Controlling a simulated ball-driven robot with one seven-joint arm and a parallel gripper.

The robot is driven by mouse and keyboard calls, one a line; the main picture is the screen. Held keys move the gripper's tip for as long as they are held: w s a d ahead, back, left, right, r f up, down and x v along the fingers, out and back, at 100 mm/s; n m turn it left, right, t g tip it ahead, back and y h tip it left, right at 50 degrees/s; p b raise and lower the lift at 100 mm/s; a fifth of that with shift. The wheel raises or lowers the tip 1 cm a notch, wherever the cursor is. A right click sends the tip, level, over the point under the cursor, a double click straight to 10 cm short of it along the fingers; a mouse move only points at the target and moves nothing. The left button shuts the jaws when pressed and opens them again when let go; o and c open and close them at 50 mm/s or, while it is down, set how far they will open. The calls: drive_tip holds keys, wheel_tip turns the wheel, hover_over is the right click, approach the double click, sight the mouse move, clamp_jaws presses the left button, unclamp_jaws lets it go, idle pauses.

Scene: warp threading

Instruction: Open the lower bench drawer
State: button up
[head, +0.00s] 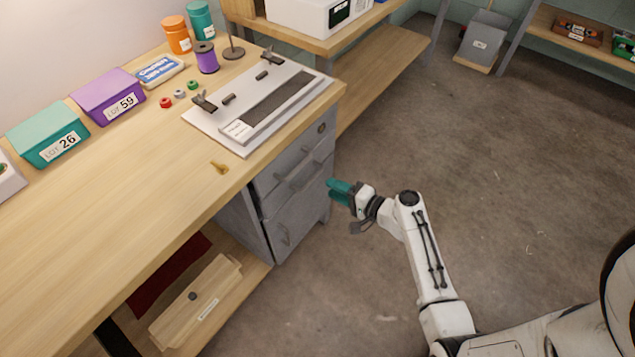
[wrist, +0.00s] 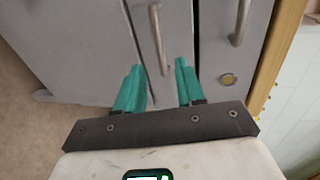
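The grey drawer unit (head: 303,205) stands under the right end of the bench, its fronts looking closed. In the wrist view, a bar handle (wrist: 157,40) is on the middle front, beside the front with a round lock (wrist: 228,80) and another handle (wrist: 239,22). My gripper (head: 336,190) is right of the unit in the head view, pointing at it. In the wrist view its teal fingers (wrist: 158,75) are apart and empty. The middle handle lies just beyond the fingertips, roughly in line with the gap. I cannot tell whether anything touches.
The bench top (head: 120,220) carries a grey threading board (head: 225,133), a small brass piece (head: 219,167), lot bins (head: 108,97) and spools. The floor (head: 480,190) right of the unit is clear.

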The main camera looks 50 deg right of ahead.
drive_tip(key=x, duration=0.6)
drive_tip(key=shift+w, duration=0.15)
clamp_jaws()
drive_tip(key=shift+f, duration=0.1)
idle(0.4)
